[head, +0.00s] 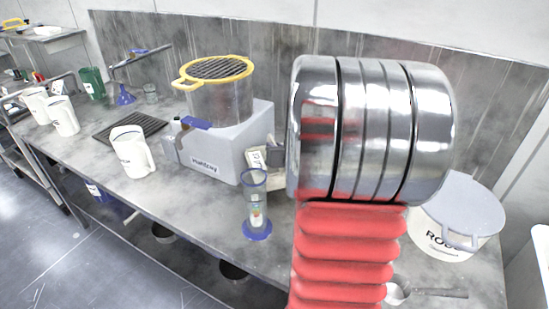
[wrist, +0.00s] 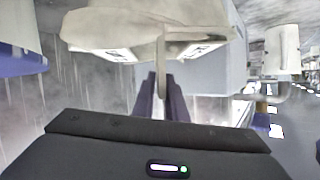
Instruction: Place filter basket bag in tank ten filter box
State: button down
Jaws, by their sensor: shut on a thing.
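A cream cloth bag with printed labels, which I take for the filter basket bag (wrist: 150,22), fills the top of the wrist view. My gripper (wrist: 161,82) is shut on a thin strip hanging from its underside. In the head view a cream labelled piece (head: 256,158) of it shows beside the grey unit, with most of my gripper (head: 276,153) hidden behind my arm. The grey unit (head: 215,150) carries lettering on its front and a steel vessel with a yellow-rimmed grate (head: 216,67) on top. No "tank ten" label is readable, so I cannot tell which thing is the filter box.
A clear cylinder on a blue foot (head: 257,228) stands near the front edge. A white jug (head: 131,155) and a black drain grid (head: 130,128) lie left. A lidded white tub (head: 447,238) and a scoop (head: 398,291) are right. The front-left counter is mostly clear.

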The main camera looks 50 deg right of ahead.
jog(key=shift+f, duration=1.9)
jog(key=c, duration=1.8)
grip_release()
jog(key=shift+o, duration=0.2)
